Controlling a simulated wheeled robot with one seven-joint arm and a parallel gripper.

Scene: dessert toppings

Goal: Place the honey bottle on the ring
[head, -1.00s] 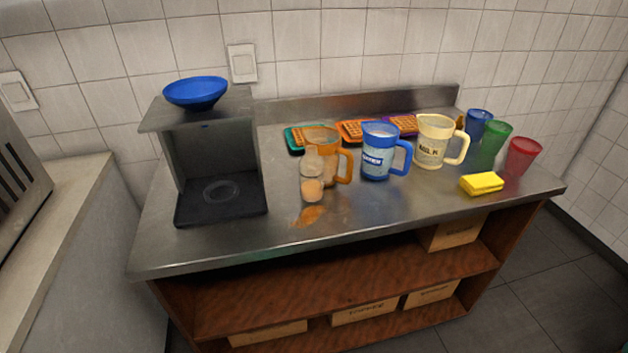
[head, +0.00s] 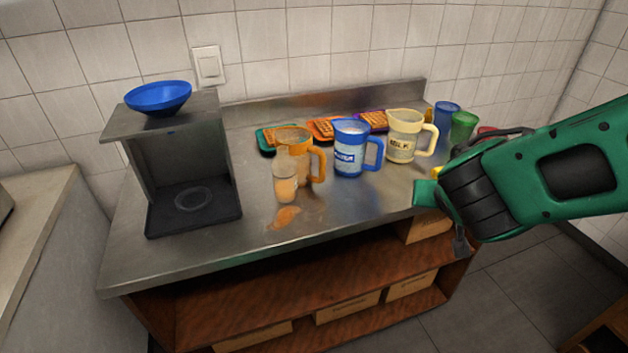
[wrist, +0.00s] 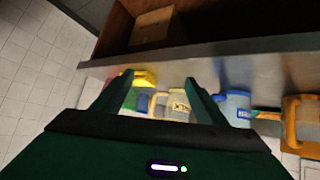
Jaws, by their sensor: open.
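The honey bottle appears to be the small clear bottle with amber contents (head: 286,182). It stands upright on the counter in front of the orange jug, over an orange patch or reflection. The ring (head: 193,199) is a dark circle on the black base of the grey stand at left; nothing sits on it. My gripper (head: 442,218) is at the counter's front right edge, well right of the bottle. In the wrist view my gripper (wrist: 155,88) has its fingers apart with nothing held. I cannot make out the bottle in that view.
An orange jug (head: 297,152), blue jug (head: 349,150) and cream jug (head: 402,148) stand right of and behind the bottle. A blue bowl (head: 158,97) tops the stand. A yellow sponge (wrist: 146,78) lies near the edge. The counter between stand and bottle (head: 250,205) is clear.

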